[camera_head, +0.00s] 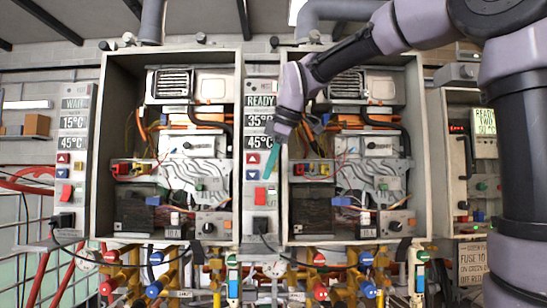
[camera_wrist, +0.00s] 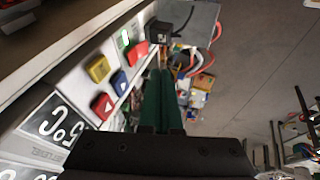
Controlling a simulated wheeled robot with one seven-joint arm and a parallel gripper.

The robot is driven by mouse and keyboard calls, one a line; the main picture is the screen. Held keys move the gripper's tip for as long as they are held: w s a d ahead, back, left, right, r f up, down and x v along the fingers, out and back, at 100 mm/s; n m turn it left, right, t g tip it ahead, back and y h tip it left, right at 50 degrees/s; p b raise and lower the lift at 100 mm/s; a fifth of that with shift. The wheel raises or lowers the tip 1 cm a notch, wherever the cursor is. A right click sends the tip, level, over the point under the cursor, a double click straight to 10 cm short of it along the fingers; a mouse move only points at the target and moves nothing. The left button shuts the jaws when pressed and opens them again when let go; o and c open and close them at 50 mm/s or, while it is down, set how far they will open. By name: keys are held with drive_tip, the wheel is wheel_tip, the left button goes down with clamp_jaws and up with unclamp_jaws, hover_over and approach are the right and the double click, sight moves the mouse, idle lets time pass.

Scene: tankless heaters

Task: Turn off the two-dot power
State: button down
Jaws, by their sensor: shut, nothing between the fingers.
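My gripper (camera_head: 268,176) is shut and empty, its teal fingers pointing down in front of the middle control panel (camera_head: 251,215). That panel reads READY, 35°C and 45°C. Its red rocker switch (camera_head: 260,196) lies just below the fingertips. In the wrist view, my shut fingers (camera_wrist: 162,75) are beside the red rocker switch (camera_wrist: 136,52), with a green light (camera_wrist: 123,38) next to it. I cannot tell whether they touch. The left panel (camera_head: 72,150) reads WAIT and has its own red switch (camera_head: 65,193). I cannot make out dot marks on either panel.
In the wrist view, a red arrow button (camera_wrist: 102,105), a blue button (camera_wrist: 118,82) and a yellow button (camera_wrist: 97,68) sit close to my fingers. A black plug (camera_wrist: 158,30) sticks out beyond the switch. Open heater boxes flank the middle panel, with valves (camera_head: 320,290) below.

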sight(259, 198)
drive_tip(key=w+f, duration=0.2)
drive_tip(key=f, duration=0.1)
drive_tip(key=w+a+f, duration=0.1)
drive_tip(key=shift+w+a+f, duration=0.1)
drive_tip(key=shift+w+f, duration=0.2)
drive_tip(key=shift+f, duration=0.1)
drive_tip(key=shift+w+f, duration=0.35)
drive_tip(key=shift+w, duration=0.3)
drive_tip(key=shift+f, duration=0.1)
drive_tip(key=shift+w+f+t, duration=0.15)
drive_tip(key=shift+t, duration=0.35)
drive_tip(key=shift+r, duration=0.9)
